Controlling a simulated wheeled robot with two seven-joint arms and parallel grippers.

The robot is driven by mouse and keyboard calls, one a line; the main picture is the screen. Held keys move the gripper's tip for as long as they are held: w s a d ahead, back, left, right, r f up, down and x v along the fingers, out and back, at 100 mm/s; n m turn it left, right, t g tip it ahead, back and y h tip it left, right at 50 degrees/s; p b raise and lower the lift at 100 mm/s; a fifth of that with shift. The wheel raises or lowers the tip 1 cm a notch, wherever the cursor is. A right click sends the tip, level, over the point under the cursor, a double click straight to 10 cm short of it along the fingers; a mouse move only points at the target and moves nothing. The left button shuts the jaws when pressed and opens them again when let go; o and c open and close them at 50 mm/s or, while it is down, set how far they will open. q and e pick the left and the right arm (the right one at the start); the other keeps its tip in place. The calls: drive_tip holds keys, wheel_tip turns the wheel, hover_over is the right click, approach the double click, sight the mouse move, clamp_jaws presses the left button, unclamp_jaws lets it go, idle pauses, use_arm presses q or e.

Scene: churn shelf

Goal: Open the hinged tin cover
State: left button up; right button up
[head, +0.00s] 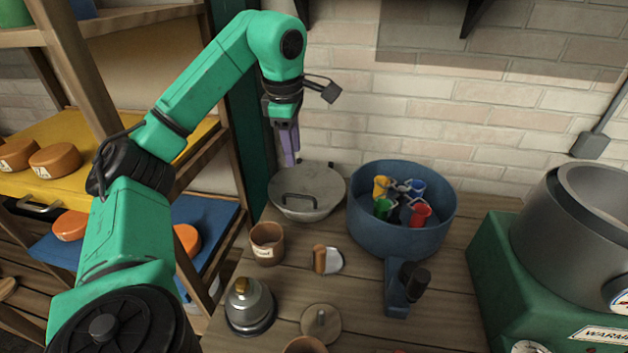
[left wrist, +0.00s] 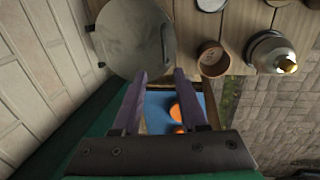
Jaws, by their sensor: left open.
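The tin's round grey metal cover (head: 318,181) lies flat and closed at the back left of the wooden table. A curved bar handle (head: 300,197) stands near its front edge. The cover also shows at the top left of the left wrist view (left wrist: 125,35), with its handle on the right side. My left gripper (head: 289,162) points down just above the cover's back left part in the head view. Its two purple fingers (left wrist: 160,74) are apart with nothing between them. Whether the tips touch the cover is hard to tell. My right gripper is not in view.
A blue tub (head: 400,235) with coloured cups stands right of the tin. A brown pot (head: 266,243), a scoop (head: 328,260), a grey bell-shaped pot (head: 249,304) and a round wooden lid (head: 321,323) are in front. A brick wall (head: 480,110) is behind; shelving is left.

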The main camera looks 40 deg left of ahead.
use_arm(q)
wheel_tip(320, 180, down, 4)
drive_tip(key=s+b, duration=0.1)
drive_tip(key=s, duration=0.1)
approach(296, 207)
drive_tip(key=shift+w+a+f, duration=0.1)
drive_tip(key=shift+w+a, duration=0.15)
drive_tip(key=shift+w, duration=0.1)
drive_tip(key=f, duration=0.1)
drive_tip(key=w+f, duration=0.1)
drive_tip(key=f, duration=0.1)
drive_tip(key=shift+a, duration=0.15)
drive_tip(key=shift+a+f, duration=0.1)
drive_tip(key=shift+f, duration=0.15)
clamp_jaws()
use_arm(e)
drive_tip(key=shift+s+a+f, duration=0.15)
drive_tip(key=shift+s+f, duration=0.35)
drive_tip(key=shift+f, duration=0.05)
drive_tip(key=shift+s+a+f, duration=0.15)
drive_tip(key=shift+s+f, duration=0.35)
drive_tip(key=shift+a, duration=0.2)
